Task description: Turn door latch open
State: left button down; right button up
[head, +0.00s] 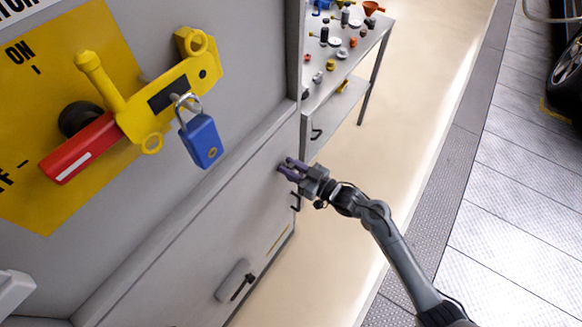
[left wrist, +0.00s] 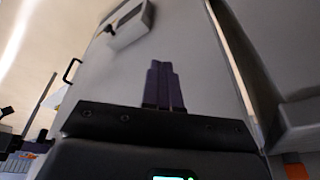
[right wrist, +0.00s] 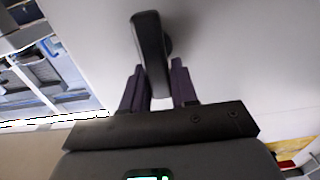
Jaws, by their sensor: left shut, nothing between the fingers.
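In the right wrist view a dark lever handle (right wrist: 152,55) stands out from a light grey panel, with a round base partly hidden behind it. My right gripper (right wrist: 156,88) is open with one finger on each side of it; contact is unclear. In the head view this gripper (head: 285,168) is at the right edge of the grey cabinet (head: 190,235), and its fingers hide the lever. A grey plate with a black handle (head: 236,282) sits lower on the cabinet. In the left wrist view my left gripper (left wrist: 162,72) is shut and empty before a grey panel.
A yellow and red switch lever (head: 85,145) with a blue padlock (head: 200,141) sticks out from the upper cabinet. A metal table (head: 345,70) with several small parts stands behind. A dark bar handle (left wrist: 70,70) shows in the left wrist view.

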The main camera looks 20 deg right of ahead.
grip_shut()
